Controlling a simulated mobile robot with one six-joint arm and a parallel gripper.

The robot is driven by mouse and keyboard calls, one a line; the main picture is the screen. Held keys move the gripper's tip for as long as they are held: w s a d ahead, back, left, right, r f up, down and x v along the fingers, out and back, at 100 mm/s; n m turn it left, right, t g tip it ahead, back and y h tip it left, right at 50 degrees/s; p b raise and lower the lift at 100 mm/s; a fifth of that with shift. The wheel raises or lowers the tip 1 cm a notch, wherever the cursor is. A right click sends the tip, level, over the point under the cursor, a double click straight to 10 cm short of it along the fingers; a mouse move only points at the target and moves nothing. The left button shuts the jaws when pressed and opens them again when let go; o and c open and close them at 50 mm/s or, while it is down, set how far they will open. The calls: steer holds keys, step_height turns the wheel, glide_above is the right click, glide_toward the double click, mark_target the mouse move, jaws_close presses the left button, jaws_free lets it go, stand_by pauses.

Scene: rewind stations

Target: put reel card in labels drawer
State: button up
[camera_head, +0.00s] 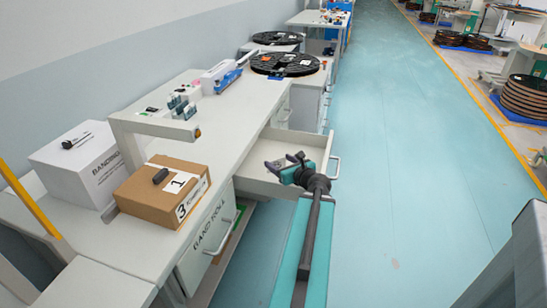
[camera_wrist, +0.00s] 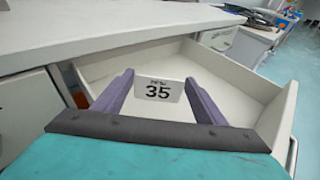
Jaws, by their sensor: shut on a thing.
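The reel card (camera_wrist: 158,90) is a small white card printed with the number 35. My gripper (camera_wrist: 158,95) is shut on it, with one purple-grey finger on each side. In the wrist view the card is upright, above the inside of an open drawer (camera_wrist: 262,108). In the head view the drawer (camera_head: 247,177) is pulled out from the bench, and my gripper (camera_head: 287,162) is over it. The drawer is pale inside, and no other thing shows in it. No label on this drawer can be read from here. The card is too small to make out clearly in the head view.
A brown box (camera_head: 163,190) and a white box (camera_head: 82,165) stand on the near bench. Black reels (camera_head: 285,64) lie on the bench farther back. The closed BAND ROLL drawer (camera_head: 207,240) is nearer.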

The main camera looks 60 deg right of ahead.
steer(key=shift+w+d+f+b, duration=0.25)
steer(key=shift+w+d+b, duration=0.1)
steer(key=shift+b, duration=3.65)
steer(key=shift+w+d+f+b, duration=0.15)
steer(key=shift+w+d+f, duration=0.05)
steer(key=shift+w+d, duration=2)
steer(key=shift+w+d+f+b, duration=0.15)
steer(key=shift+w+d+f, duration=0.05)
steer(key=shift+w+d, duration=2)
steer(key=shift+s+d, duration=0.1)
steer(key=shift+d, duration=0.05)
steer(key=shift+d, duration=0.15)
steer(key=shift+w+d+f, duration=0.2)
steer(key=shift+w, duration=0.15)
steer(key=shift+s+a+f+b, duration=0.1)
steer(key=shift+f+b, duration=0.4)
steer(key=shift+f, duration=1.1)
steer(key=shift+f, duration=0.15)
steer(key=o, duration=1)
